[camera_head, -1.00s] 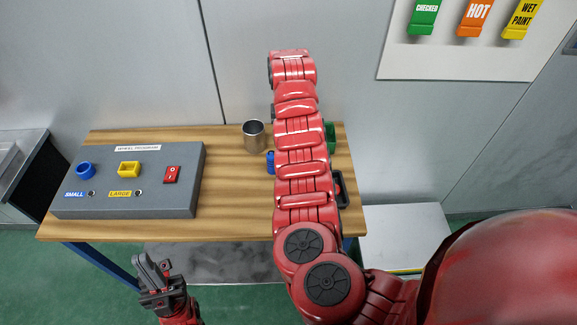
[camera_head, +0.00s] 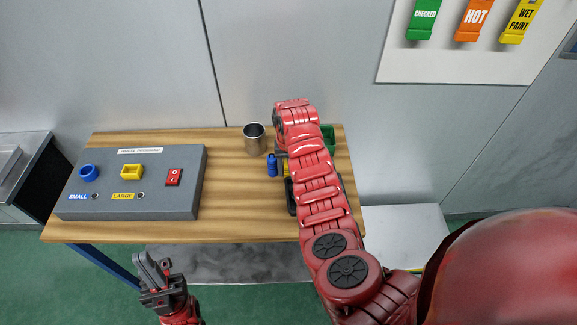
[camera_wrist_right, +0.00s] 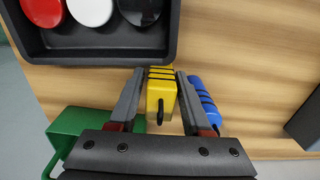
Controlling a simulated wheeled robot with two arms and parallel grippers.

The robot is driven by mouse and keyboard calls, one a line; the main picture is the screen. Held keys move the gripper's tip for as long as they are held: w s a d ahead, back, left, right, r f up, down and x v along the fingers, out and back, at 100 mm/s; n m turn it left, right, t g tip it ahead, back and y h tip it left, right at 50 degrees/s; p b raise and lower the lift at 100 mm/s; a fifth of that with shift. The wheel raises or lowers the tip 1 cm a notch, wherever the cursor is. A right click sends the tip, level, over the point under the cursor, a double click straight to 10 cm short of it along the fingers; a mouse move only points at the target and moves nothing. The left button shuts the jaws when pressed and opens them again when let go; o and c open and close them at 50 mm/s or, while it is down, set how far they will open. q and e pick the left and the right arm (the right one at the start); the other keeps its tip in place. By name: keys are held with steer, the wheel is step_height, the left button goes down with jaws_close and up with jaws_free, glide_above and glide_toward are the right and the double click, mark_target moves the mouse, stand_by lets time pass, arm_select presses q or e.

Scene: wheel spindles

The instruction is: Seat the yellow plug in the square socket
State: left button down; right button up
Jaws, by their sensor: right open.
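The yellow plug (camera_wrist_right: 160,95), with black bands and a dark loop on its near end, lies on the table in the right wrist view. The fingers of my right gripper (camera_wrist_right: 160,77) are open, one on each side of it, with narrow gaps. In the head view only a sliver of the yellow plug (camera_head: 287,168) shows beside my right arm, which hides most of that gripper. The yellow square socket (camera_head: 131,171) stands on the grey box (camera_head: 178,203) at the left. My left gripper (camera_head: 152,260) hangs in front of the table; its opening is unclear.
A blue plug (camera_wrist_right: 203,98) lies just right of the right gripper. A black tray (camera_wrist_right: 100,52) with coloured discs is close beyond the fingertips. A green bin (camera_wrist_right: 75,128) is at left. A metal cup (camera_head: 254,138) stands at the table's back. The table middle is clear.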

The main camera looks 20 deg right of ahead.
steer(key=shift+f, duration=0.2)
jaws_close()
steer(key=shift+r, duration=0.1)
